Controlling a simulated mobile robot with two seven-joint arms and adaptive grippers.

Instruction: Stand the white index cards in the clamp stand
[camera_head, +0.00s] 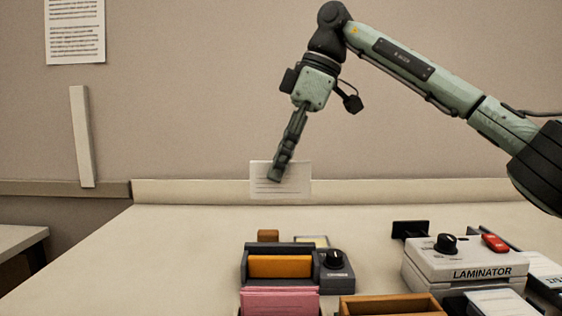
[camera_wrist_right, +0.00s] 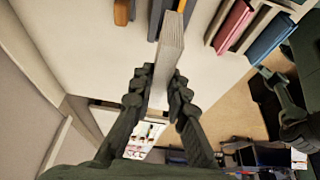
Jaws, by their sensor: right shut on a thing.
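My right gripper (camera_head: 277,174) is shut on the white index cards (camera_head: 298,178), which show faint printed lines. It holds them upright in the air above the back of the table. In the right wrist view the cards (camera_wrist_right: 172,45) appear edge-on as a thin stack between the two dark fingers (camera_wrist_right: 160,82). A dark grey holder (camera_head: 337,279) with a black knob and an orange piece between its plates stands below the cards, towards the front. It looks like the clamp stand, but I cannot be sure. My left gripper is not in view.
Pink cards (camera_head: 279,302) stand in front of the grey holder. A small brown block (camera_head: 268,236) and a pale framed pad (camera_head: 312,241) lie behind it. A laminator (camera_head: 463,267) and a wooden tray (camera_head: 392,306) are at right. The table's left side is clear.

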